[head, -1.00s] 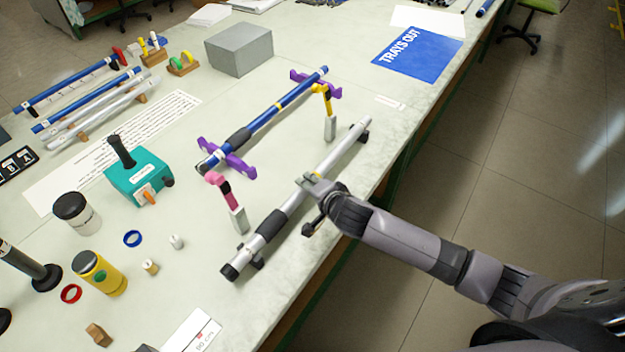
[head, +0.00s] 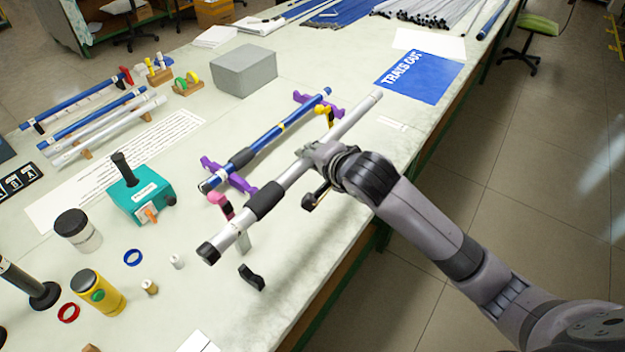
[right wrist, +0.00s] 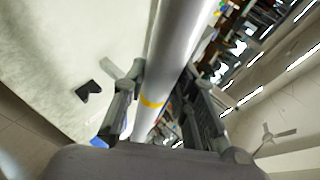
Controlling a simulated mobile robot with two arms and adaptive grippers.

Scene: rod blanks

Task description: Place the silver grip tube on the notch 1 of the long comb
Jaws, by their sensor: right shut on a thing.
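The silver grip tube (head: 293,174), with a black grip sleeve and black end cap, is held in the air by my right gripper (head: 316,156). In the right wrist view the silver tube (right wrist: 182,45) runs between the two fingers (right wrist: 164,88). It slants from near left to far right, above the table. A blue tube (head: 293,118) lies across two purple notched holders (head: 242,183) beside it. No part is clearly marked as the long comb or notch 1, so I cannot tell which they are. My left gripper is out of view.
A black stand (head: 252,277) is bare on the table below the tube. Pink (head: 221,203) and yellow (head: 325,114) pieces on posts stand close to the tube. A teal box (head: 140,198), grey block (head: 244,70) and rack of tubes (head: 105,128) stand left.

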